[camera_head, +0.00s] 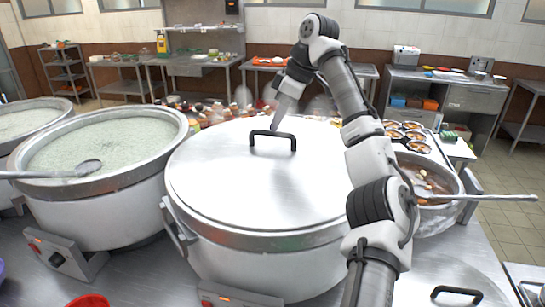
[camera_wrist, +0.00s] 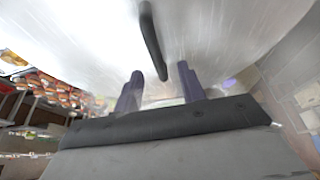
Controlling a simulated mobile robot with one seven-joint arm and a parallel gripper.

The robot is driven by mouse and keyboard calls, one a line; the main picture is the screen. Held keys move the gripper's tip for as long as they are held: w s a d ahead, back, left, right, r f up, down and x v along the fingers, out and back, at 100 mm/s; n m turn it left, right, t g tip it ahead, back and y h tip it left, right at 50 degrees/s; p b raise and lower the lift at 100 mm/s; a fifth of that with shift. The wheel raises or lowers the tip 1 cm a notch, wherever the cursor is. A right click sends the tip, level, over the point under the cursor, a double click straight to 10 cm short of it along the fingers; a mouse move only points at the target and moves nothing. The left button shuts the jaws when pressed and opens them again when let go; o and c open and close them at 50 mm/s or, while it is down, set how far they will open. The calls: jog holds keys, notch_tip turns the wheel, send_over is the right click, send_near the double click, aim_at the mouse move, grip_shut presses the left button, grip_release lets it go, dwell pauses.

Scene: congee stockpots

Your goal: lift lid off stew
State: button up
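A large steel stockpot (camera_head: 265,262) stands in the middle of the head view, covered by a wide shiny lid (camera_head: 235,185). What is inside is hidden. The lid has a black bar handle (camera_head: 272,136), which also shows in the wrist view (camera_wrist: 151,40). My gripper (camera_head: 277,113) is low over the lid, just behind the handle in the head view. In the wrist view my gripper (camera_wrist: 159,80) has its two purple fingers apart, with the lower end of the handle appearing between them. I cannot tell whether they touch it. The lid lies flat on the pot.
An open congee pot (camera_head: 105,205) with a ladle (camera_head: 60,172) stands left. An open pot of brown stew (camera_head: 440,215) with a ladle stands right, behind my arm. Another lid (camera_head: 435,285) lies at front right. Bottles and jars (camera_head: 205,112) stand behind the lidded pot.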

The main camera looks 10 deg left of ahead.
aim_at(273, 133)
jog(key=shift+p+x, duration=0.65)
jog(key=shift+x, duration=1.95)
jog(key=shift+w, duration=0.1)
jog(key=shift+c, duration=0.3)
grip_shut()
